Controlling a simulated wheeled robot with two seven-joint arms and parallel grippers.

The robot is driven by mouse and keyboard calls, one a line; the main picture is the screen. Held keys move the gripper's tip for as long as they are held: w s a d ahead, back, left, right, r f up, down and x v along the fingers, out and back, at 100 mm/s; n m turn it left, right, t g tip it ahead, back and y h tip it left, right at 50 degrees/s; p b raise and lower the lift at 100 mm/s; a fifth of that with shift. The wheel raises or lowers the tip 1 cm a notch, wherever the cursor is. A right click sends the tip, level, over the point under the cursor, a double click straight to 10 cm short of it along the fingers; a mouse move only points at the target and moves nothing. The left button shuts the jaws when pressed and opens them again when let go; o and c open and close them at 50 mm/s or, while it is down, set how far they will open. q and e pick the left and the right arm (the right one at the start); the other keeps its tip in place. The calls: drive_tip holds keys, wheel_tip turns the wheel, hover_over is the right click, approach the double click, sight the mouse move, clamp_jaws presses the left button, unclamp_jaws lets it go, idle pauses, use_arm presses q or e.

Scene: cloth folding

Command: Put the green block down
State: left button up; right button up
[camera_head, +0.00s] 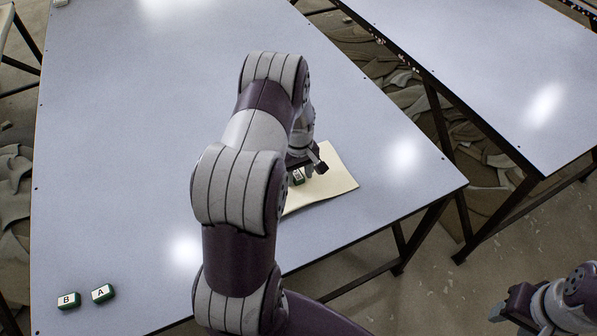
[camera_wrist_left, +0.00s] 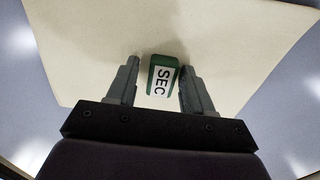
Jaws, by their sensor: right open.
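The green block (camera_wrist_left: 165,76), with a white label reading "SEC", is on or just above the cream cloth (camera_wrist_left: 95,50). In the head view the block (camera_head: 298,178) shows small and partly hidden beside my left gripper (camera_head: 308,169). In the left wrist view my left gripper (camera_wrist_left: 162,82) has its fingers on both sides of the block. A gap shows at the left finger; the right finger is very close to the block, and touch cannot be told. My left arm covers part of the cloth (camera_head: 340,178). My right gripper (camera_head: 507,305) is open and empty at lower right.
Two more green blocks with white labels, B (camera_head: 68,300) and A (camera_head: 103,293), lie at the lower left of the table (camera_head: 120,150). A second table (camera_head: 480,60) stands at right beyond a gap. The table's left and far parts are clear.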

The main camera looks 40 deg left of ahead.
sight(298, 175)
use_arm(q)
wheel_tip(298, 175, up, 12)
drive_tip(key=r+p, duration=0.1)
drive_tip(key=s+d+r+m, duration=0.2)
drive_tip(key=s+d+m, duration=0.4)
drive_tip(key=d, duration=0.2)
drive_tip(key=s+d+r+m+t, duration=0.1)
drive_tip(key=s+d+r+m, duration=0.1)
drive_tip(key=s+d+m, duration=0.5)
drive_tip(key=d, duration=0.2)
drive_tip(key=shift+d, duration=0.3)
drive_tip(key=shift+s+d, duration=0.1)
drive_tip(key=shift+s, duration=0.05)
